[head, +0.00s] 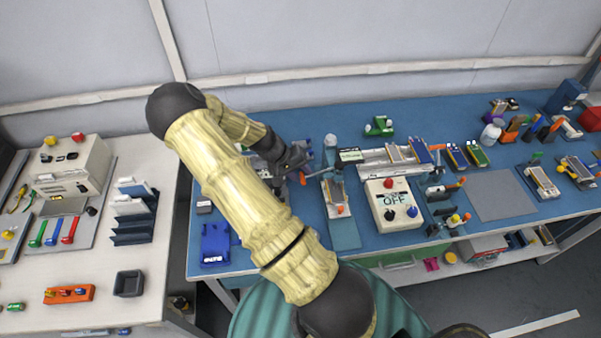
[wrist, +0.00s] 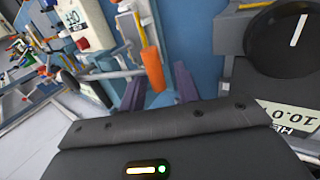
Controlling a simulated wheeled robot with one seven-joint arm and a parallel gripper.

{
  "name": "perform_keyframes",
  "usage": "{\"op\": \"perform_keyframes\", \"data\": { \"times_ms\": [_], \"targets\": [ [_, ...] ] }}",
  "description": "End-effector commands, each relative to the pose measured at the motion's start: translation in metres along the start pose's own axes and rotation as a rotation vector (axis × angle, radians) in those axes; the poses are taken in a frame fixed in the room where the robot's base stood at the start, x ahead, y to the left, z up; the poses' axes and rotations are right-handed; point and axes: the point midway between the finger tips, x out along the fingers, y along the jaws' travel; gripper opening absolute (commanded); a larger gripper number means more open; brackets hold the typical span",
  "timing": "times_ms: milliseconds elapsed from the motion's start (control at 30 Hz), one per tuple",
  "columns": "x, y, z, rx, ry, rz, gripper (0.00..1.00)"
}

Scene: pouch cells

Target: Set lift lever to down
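My gripper (head: 302,163) is over the left part of the blue bench in the head view, and my arm hides part of what lies below it. In the wrist view my gripper (wrist: 160,90) shows two dark purple fingers standing apart. An orange handle (wrist: 151,66) on a pale metal rod lies just beyond the gap between the fingers. I cannot tell whether a finger touches it. It looks like a lever grip, but no label shows that it is the lift lever. No lever position marking is readable.
A cream box reading OFF (head: 393,206) stands right of the gripper, with a red and a blue knob. A black dial (wrist: 296,40) is close on the right in the wrist view. A grey mat (head: 502,195) is clear.

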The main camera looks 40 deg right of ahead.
Motion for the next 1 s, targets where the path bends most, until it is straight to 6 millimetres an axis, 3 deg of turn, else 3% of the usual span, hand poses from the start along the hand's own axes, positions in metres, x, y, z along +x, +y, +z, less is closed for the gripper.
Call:
{"op": "perform_keyframes", "data": {
  "times_ms": [267, 1000],
  "targets": [
    [-0.019, -0.001, -0.002, 0.000, 0.005, -0.001, 0.32],
    [-0.160, -0.002, -0.001, -0.001, 0.004, -0.002, 0.32]
  ]
}}
